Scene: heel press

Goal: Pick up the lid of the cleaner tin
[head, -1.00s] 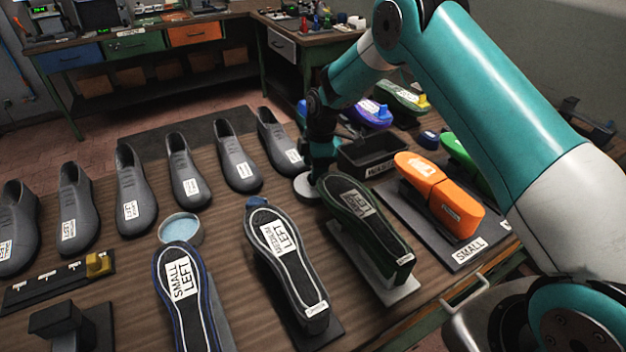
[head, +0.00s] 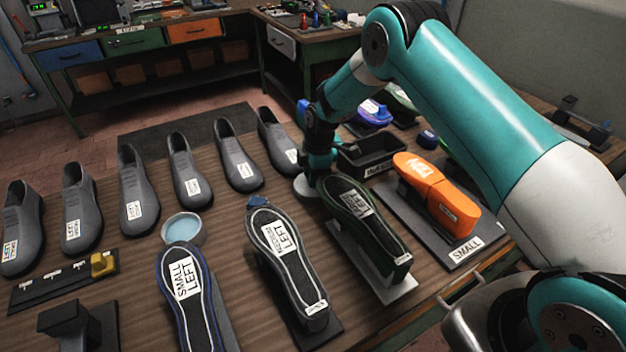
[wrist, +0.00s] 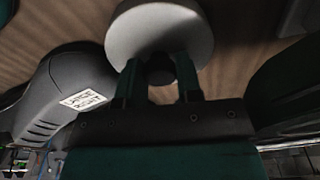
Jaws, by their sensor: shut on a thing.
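The lid is a pale grey disc (wrist: 160,28) with a dark knob (wrist: 160,70) in the wrist view. My gripper (wrist: 157,82) is shut on the knob, one finger on each side. In the head view the lid (head: 305,188) shows below my gripper (head: 316,168), at table level; I cannot tell whether it touches the table. The cleaner tin (head: 183,229) stands uncovered to the left of it, round, with pale blue content.
A row of grey shoes (head: 189,180) stands behind. Sole-up forms, such as the green-edged one (head: 365,228), are close in front and to the right. A dark bin (head: 370,157) and an orange last (head: 437,195) are farther right.

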